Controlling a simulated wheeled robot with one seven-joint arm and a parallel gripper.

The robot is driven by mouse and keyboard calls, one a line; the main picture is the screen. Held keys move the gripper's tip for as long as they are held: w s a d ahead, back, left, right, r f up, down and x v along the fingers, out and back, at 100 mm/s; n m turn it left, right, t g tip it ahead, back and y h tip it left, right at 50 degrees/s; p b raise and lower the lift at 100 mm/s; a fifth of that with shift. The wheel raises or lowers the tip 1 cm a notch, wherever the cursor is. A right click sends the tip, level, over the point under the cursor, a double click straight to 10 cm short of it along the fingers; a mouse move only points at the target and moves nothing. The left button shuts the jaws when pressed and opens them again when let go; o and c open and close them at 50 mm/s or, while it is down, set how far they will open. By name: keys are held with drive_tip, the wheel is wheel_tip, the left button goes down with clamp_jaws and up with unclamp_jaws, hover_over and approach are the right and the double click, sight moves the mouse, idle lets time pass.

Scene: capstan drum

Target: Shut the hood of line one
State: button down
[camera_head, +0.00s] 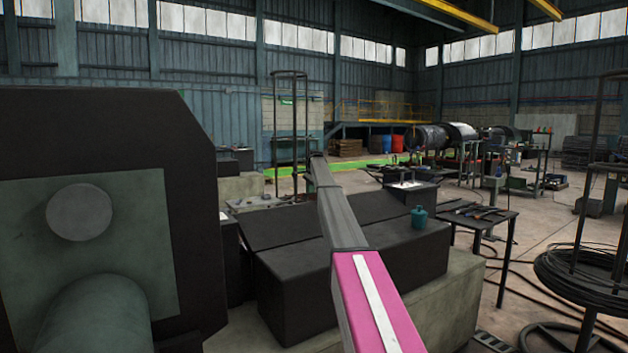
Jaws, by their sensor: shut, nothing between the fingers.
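Long dark box-like covers (380,270) lie on a pale concrete block in the middle. A second dark slab (282,226) lies just behind, its top face sloping. I cannot tell for sure which piece is the hood of line one, or how far it stands open. My arm, pink with a white stripe and then grey, reaches forward from the bottom edge and hides part of these covers. My gripper (317,156) is the small dark end of the arm, beyond the covers in the picture. It is shut and empty. I cannot tell whether it touches anything.
A big dark machine housing (100,120) with a round boss blocks the left. A teal canister (419,216) stands at the covers' right end. A tool table (485,216) and a coiled-wire stand (585,275) are at right. Cables cross the open floor between them.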

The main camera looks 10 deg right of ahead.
drive_tip(key=x, duration=1.3)
drive_tip(key=shift+f, duration=0.15)
